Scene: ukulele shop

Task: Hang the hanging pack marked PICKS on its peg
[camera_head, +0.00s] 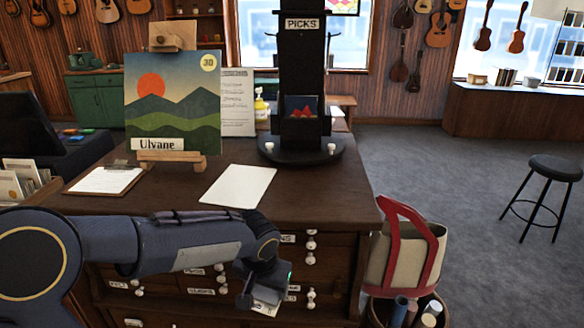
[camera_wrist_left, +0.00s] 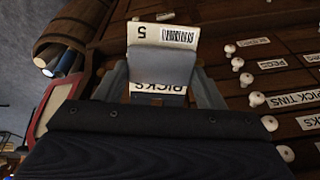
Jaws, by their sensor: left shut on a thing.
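My left gripper (camera_head: 264,290) is in front of the dark wooden drawer cabinet, below its top. In the left wrist view it is shut on the hanging pack marked PICKS (camera_wrist_left: 160,68), a pale pack with a barcode strip, its lettering upside down there. In the head view only a small pale part of the pack (camera_head: 265,308) shows under the fingers. A dark display stand (camera_head: 303,65) with a PICKS sign (camera_head: 302,24) stands on the cabinet top. I cannot make out the peg itself. My right gripper is out of view.
A blank sheet (camera_head: 238,186), a clipboard (camera_head: 104,180) and a landscape picture on an easel (camera_head: 173,105) are on the cabinet top (camera_head: 320,190). Drawer knobs (camera_wrist_left: 257,99) project near my left gripper.

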